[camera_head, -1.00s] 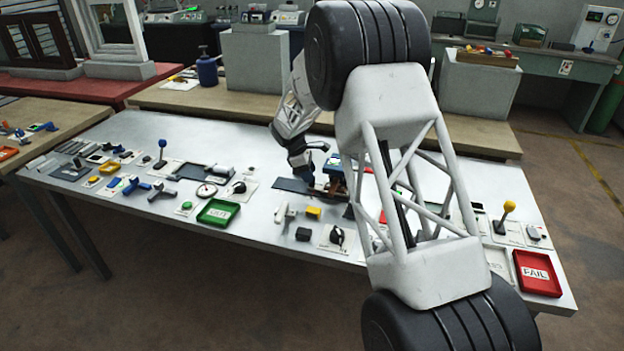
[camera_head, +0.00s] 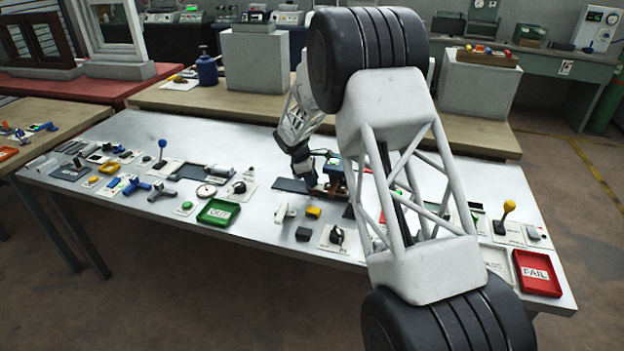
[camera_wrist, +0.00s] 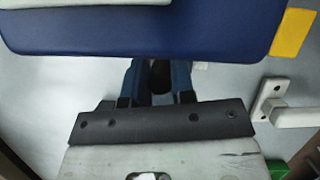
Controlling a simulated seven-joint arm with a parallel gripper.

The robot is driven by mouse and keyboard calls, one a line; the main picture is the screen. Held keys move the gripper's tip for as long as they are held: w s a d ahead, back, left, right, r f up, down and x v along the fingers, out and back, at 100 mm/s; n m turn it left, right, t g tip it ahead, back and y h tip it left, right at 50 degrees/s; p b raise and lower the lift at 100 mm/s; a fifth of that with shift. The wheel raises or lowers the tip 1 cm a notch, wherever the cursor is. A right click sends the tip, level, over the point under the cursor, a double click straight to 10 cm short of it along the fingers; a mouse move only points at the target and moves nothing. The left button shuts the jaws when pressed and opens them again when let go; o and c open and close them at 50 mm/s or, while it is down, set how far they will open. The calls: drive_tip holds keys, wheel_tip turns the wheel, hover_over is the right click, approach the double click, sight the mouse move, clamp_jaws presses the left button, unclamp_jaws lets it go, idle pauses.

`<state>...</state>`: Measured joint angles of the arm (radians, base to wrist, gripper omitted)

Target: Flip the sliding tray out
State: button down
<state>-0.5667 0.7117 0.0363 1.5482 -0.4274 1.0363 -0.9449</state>
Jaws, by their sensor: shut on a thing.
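In the head view my gripper (camera_head: 311,182) is low over the white table, beside a small brown and dark fixture (camera_head: 337,178). A flat dark plate (camera_head: 290,186) lies just left of it. I cannot tell which of these is the sliding tray. In the wrist view, the two blue fingers (camera_wrist: 160,66) reach up from a dark bar and are shut on a small black part (camera_wrist: 160,77). A wide blue panel (camera_wrist: 150,35) crosses the top and hides what is beyond the fingertips. My arm hides part of the table to the right.
A white handle (camera_wrist: 290,113) and a yellow block (camera_wrist: 293,33) are right of the fingers in the wrist view. A green tray (camera_head: 218,212), a red FAIL tray (camera_head: 536,273), a yellow-knobbed lever (camera_head: 507,210) and a black knob (camera_head: 336,236) stand on the table (camera_head: 270,245).

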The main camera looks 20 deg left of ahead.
drive_tip(key=a, duration=1.2)
drive_tip(key=shift+a, duration=0.25)
drive_tip(key=c, duration=1)
unclamp_jaws()
drive_tip(key=shift+o, duration=0.2)
drive_tip(key=shift+r, duration=0.15)
drive_tip(key=v, duration=0.7)
drive_tip(key=shift+r, duration=0.25)
drive_tip(key=shift+a, duration=0.1)
